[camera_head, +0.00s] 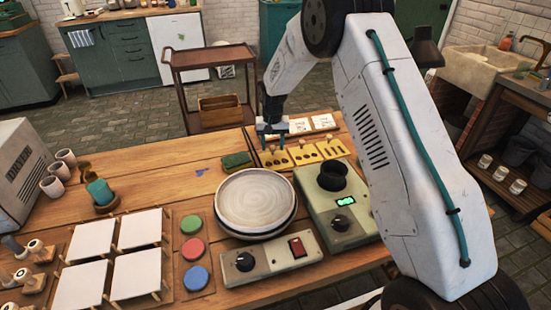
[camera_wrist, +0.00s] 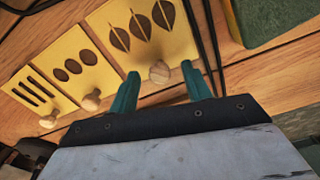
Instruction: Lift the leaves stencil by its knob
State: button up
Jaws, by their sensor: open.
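The leaves stencil (camera_wrist: 148,30) is a yellow plate with three leaf-shaped cutouts and a pale wooden knob (camera_wrist: 160,72) at its edge. It lies flat on the wooden table, the leftmost of three yellow stencils in the head view (camera_head: 276,160). My gripper (camera_wrist: 160,72) is open, its two teal fingers apart. In the wrist view the knob appears in the gap between the fingertips, with space on both sides; I cannot tell the height between them. In the head view my gripper (camera_head: 272,138) is over the knob side of the leaves stencil.
The dots stencil (camera_wrist: 75,68) and lines stencil (camera_wrist: 38,95) lie alongside, each with a knob. A green sponge (camera_head: 236,160) is close on the left. A plate (camera_head: 256,197) on a turntable and a grey device (camera_head: 335,200) stand in front. White cards (camera_head: 322,121) lie behind.

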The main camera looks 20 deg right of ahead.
jog(key=shift+f, duration=0.8)
jog(key=shift+c, duration=0.2)
jog(key=c, duration=1)
